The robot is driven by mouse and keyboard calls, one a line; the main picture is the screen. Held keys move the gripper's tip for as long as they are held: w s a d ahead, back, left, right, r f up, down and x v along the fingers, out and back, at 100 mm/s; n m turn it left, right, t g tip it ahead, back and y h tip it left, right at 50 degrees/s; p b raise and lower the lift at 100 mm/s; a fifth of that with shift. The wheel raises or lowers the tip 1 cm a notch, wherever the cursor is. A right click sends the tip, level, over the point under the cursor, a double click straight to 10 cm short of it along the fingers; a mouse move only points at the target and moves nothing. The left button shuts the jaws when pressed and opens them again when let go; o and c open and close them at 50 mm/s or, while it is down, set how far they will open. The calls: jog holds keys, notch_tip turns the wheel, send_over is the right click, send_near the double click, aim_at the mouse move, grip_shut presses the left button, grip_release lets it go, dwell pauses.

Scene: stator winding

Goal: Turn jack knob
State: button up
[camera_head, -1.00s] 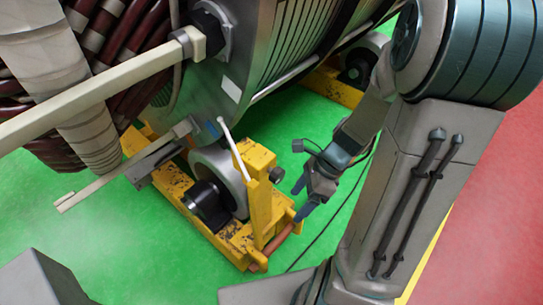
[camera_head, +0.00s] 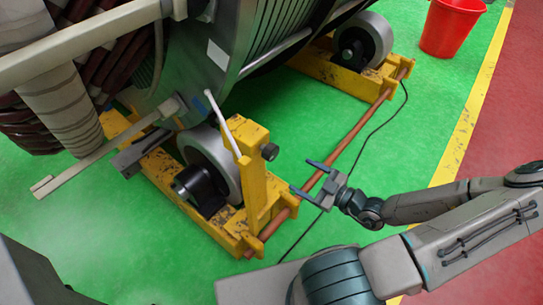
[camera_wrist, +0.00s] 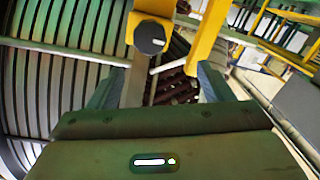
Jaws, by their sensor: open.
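The jack knob (camera_head: 269,152) is a small dark cylinder on the right side of the upright yellow jack post (camera_head: 250,165). In the wrist view, the knob (camera_wrist: 150,37) shows its dark round end face on the yellow post, beyond and between my fingers. My gripper (camera_head: 300,176) is open and empty, to the right of and slightly below the knob in the head view, with a visible gap between them. Its two fingers also show in the wrist view (camera_wrist: 158,85), spread to either side. A white rod (camera_head: 224,118) leans against the post's left side.
The large ribbed stator (camera_head: 235,60) rests above yellow roller stands with grey rollers (camera_head: 208,150). A copper-coloured bar (camera_head: 350,135) links the stands near the floor, with a black cable beside it. A red bucket (camera_head: 452,28) stands at the back right.

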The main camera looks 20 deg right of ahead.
aim_at(274, 155)
jog(key=w+a, duration=0.2)
jog(key=w, duration=0.2)
jog(key=w+a+m+b, duration=0.1)
jog(key=w+a, duration=0.2)
jog(key=w+a+m+t, duration=0.1)
jog(key=w+a, duration=0.1)
jog(key=w, duration=0.2)
jog(key=shift+w+a+f+h, duration=0.15)
jog(key=shift+w+h, duration=0.15)
jog(key=shift+h, duration=0.1)
jog(key=c, duration=1)
